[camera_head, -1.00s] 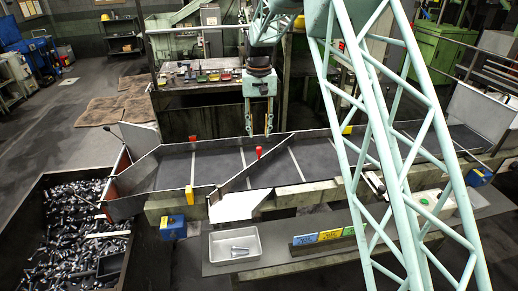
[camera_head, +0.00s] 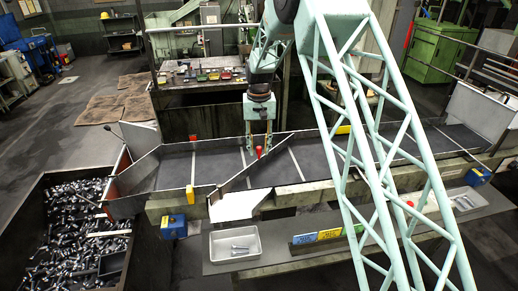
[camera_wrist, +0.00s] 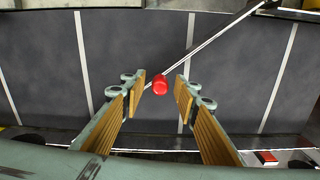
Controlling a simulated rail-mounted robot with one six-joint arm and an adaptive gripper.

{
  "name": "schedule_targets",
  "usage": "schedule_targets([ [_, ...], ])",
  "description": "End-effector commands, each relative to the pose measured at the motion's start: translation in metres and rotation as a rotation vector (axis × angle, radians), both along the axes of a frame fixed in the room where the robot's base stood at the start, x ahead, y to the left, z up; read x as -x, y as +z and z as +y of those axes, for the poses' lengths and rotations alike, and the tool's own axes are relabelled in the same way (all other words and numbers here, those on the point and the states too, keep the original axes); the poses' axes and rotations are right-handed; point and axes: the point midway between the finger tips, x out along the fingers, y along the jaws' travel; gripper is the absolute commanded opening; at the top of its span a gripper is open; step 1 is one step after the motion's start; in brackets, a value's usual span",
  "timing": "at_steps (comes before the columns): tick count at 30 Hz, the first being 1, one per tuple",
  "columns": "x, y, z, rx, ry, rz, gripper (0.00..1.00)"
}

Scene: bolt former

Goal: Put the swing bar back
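The swing bar (camera_head: 240,178) is a thin bar set diagonally across the dark chute, with a red knob (camera_head: 259,152) standing on it. In the wrist view the bar (camera_wrist: 207,42) runs as a pale diagonal line, and the red knob (camera_wrist: 160,84) shows in front of it. My gripper (camera_head: 259,147) points down over the chute at the knob. Its two fingers (camera_wrist: 159,88) are open with tan pads. The knob appears between the fingertips, with a gap on each side. I cannot tell the exact height of the tips against the knob.
The chute (camera_head: 345,150) has raised side walls. A bin of bolts (camera_head: 22,225) stands at the left. A white tray (camera_head: 213,247) with bolts sits in front, beside coloured blocks (camera_head: 329,234). A yellow marker (camera_head: 190,194) and a red marker (camera_head: 193,139) stand on the chute walls.

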Motion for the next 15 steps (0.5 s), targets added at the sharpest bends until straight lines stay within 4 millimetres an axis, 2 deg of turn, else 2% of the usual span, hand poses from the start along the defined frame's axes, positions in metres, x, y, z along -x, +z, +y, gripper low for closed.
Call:
schedule_targets([
  [6, 0.0000, -0.0002, 0.0000, 0.000, 0.000, 0.000, 0.27],
  [15, 0.0000, -0.0001, 0.0000, 0.000, 0.000, 0.000, 0.00],
])
